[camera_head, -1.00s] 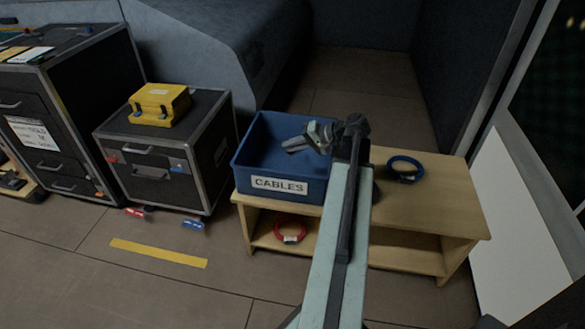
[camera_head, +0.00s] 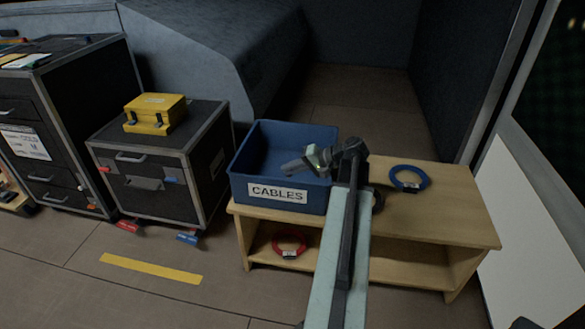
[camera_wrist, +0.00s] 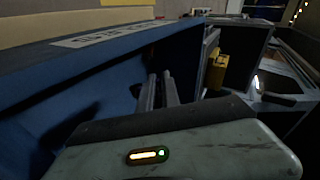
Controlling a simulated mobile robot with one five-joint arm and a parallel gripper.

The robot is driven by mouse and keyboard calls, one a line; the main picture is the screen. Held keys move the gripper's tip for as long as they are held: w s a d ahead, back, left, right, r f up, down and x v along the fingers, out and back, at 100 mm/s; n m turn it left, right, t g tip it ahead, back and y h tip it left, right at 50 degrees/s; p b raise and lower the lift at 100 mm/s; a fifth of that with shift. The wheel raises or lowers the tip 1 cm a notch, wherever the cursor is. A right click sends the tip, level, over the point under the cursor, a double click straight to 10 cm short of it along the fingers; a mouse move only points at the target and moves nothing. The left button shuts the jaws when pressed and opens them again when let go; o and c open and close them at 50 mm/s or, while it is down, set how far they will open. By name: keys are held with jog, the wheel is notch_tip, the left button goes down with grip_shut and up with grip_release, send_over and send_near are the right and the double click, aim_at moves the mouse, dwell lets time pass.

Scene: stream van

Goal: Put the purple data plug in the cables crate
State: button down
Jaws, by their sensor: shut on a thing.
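The blue cables crate (camera_head: 250,190) stands on the left of a low wooden bench, with a white CABLES label on its front. My gripper (camera_head: 291,168) reaches in from the right over the crate's opening, near its front right. It also shows in the wrist view (camera_wrist: 160,80), its jaws close together beside the crate's blue wall (camera_wrist: 85,75). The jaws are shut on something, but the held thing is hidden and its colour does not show. No purple data plug is visible in either view. The part of the crate floor behind the front wall is hidden.
A blue cable coil (camera_head: 409,179) lies on the bench top (camera_head: 440,215) to the right. A red coil (camera_head: 289,244) lies on the lower shelf. A black equipment case (camera_head: 165,175) with a yellow case (camera_head: 155,113) on it stands left of the crate. The aisle behind is clear.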

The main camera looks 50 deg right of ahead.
jog(key=shift+f, duration=0.35)
jog(key=c, duration=1.6)
grip_release()
jog(key=shift+o, duration=0.2)
jog(key=shift+r, duration=0.35)
jog(key=shift+r+p, duration=0.7)
jog(key=shift+p, duration=0.1)
jog(key=p+v, duration=0.5)
jog(key=v, duration=0.6)
jog(key=shift+s+d+f, duration=0.2)
jog(key=shift+s+d, duration=0.05)
jog(key=shift+s, duration=0.2)
